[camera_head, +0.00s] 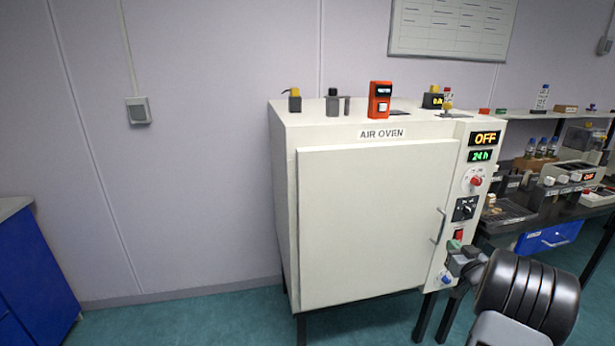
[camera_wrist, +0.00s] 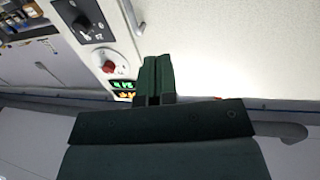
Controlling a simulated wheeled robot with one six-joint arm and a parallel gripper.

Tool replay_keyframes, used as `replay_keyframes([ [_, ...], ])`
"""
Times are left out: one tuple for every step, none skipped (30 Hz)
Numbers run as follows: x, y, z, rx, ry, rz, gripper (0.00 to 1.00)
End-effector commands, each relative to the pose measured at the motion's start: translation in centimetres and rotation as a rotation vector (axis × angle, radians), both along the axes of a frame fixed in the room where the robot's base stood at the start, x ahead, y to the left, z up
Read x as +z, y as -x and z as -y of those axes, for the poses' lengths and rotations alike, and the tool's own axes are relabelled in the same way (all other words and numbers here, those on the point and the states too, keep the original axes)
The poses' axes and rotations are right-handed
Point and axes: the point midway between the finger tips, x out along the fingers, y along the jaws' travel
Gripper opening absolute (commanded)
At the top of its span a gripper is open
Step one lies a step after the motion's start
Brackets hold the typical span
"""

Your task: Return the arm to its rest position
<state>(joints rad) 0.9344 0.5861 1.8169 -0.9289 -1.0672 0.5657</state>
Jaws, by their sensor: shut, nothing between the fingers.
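My gripper (camera_head: 455,246) is at the lower right of the oven's front in the head view, by the lower part of the control panel. In the wrist view its two dark fingers (camera_wrist: 157,72) lie side by side, shut and empty. The white air oven (camera_head: 375,220) stands with its door closed. Its upper display (camera_head: 485,138) reads OFF and the lower one (camera_head: 480,156) reads 24 h. In the wrist view, a red knob (camera_wrist: 108,67) and a black rotary switch (camera_wrist: 85,22) show left of the fingers. I cannot tell whether the gripper touches the panel.
The door handle (camera_head: 438,226) is close to my gripper. A dark bench (camera_head: 560,212) with instruments and bottles stands at the right. An orange device (camera_head: 380,100) and small items sit on the oven. A blue cabinet (camera_head: 35,270) is at the left, with clear floor between.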

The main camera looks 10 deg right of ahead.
Motion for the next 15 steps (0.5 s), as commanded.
replay_keyframes([
  [-0.2, 0.0, 0.1, -0.007, 0.012, -0.015, 0.00],
  [-0.5, 0.0, 0.3, -0.017, 0.018, -0.031, 0.00],
  [-1.0, 0.1, 0.7, -0.041, 0.026, -0.061, 0.00],
  [-1.5, 0.3, 1.1, -0.066, 0.030, -0.089, 0.00],
  [-2.3, 0.5, 1.6, -0.097, 0.029, -0.127, 0.00],
  [-3.7, 1.1, 2.3, -0.150, 0.021, -0.191, 0.00],
  [-5.0, 1.8, 2.7, -0.194, 0.010, -0.249, 0.00],
  [-6.2, 2.6, 3.1, -0.240, -0.005, -0.311, 0.00],
  [-7.3, 3.9, 3.5, -0.304, -0.022, -0.396, 0.00],
  [-7.8, 4.8, 3.4, -0.348, -0.035, -0.462, 0.00],
  [-8.0, 5.6, 2.9, -0.384, -0.050, -0.528, 0.00],
  [-8.0, 6.5, 1.9, -0.422, -0.070, -0.616, 0.00],
  [-7.8, 7.2, 0.8, -0.444, -0.086, -0.681, 0.00],
  [-7.5, 7.8, -0.5, -0.458, -0.102, -0.746, 0.00],
  [-6.9, 8.6, -2.5, -0.470, -0.125, -0.829, 0.00],
])
